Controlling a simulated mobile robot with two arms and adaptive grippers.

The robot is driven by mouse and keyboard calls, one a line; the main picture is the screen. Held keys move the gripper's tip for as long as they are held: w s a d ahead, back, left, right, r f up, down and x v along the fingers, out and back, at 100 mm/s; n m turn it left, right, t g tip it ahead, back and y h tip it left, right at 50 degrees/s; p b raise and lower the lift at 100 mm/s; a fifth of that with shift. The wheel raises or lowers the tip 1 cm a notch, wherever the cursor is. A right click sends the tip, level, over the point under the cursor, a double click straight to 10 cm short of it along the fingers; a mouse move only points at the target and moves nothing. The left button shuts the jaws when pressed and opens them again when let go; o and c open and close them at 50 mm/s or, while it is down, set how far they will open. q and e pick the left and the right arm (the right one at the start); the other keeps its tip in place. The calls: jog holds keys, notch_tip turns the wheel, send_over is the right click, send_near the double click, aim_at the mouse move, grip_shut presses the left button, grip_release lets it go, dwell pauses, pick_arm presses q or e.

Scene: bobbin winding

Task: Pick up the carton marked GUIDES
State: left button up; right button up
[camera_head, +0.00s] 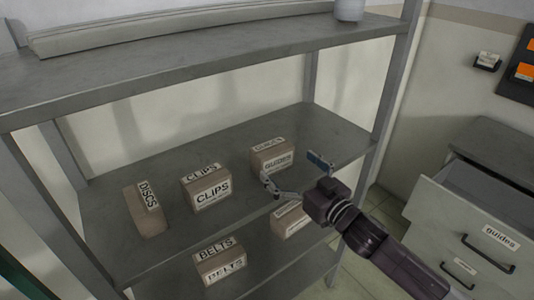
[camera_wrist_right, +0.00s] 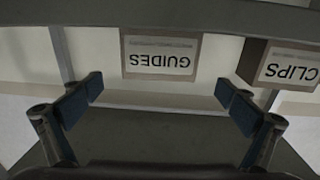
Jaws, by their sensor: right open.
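The brown carton marked GUIDES (camera_head: 272,161) stands on the middle shelf, to the right of the CLIPS carton. It also shows upside down in the wrist view (camera_wrist_right: 160,52), ahead of the fingers. My right gripper (camera_head: 294,171) is open and empty in front of the carton, one finger by its lower left front and the other off to its right. In the wrist view my right gripper (camera_wrist_right: 160,89) has its fingertips spread wider than the carton, which appears beyond them. I see no contact. My left gripper is not in view.
The CLIPS carton (camera_head: 206,188) and DISCS carton (camera_head: 148,211) stand left on the same shelf (camera_head: 110,185). The BELTS carton (camera_head: 220,262) and another carton (camera_head: 288,220) are on the shelf below. An upper shelf (camera_head: 190,62) overhangs. An open drawer labelled guides (camera_head: 470,225) is at right.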

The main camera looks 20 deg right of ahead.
aim_at(266, 144)
jog(key=shift+p+x, duration=0.3)
jog(key=shift+x, duration=0.6)
jog(key=shift+w+a+r+p, duration=0.15)
jog(key=shift+w+r+p, duration=0.15)
jog(key=shift+w+p, duration=0.15)
jog(key=p+x, duration=0.1)
jog(key=x, duration=0.3)
jog(key=shift+w+p, duration=0.15)
jog(key=shift+p, duration=0.25)
jog(key=shift+w+f, duration=0.1)
jog(key=shift+w, duration=0.1)
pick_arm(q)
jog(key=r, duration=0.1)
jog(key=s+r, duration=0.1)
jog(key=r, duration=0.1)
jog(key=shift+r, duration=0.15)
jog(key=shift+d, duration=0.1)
pick_arm(e)
jog(key=shift+s, duration=0.1)
jog(key=shift+c, duration=0.3)
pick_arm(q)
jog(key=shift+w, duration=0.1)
pick_arm(e)
jog(key=c, duration=1.3)
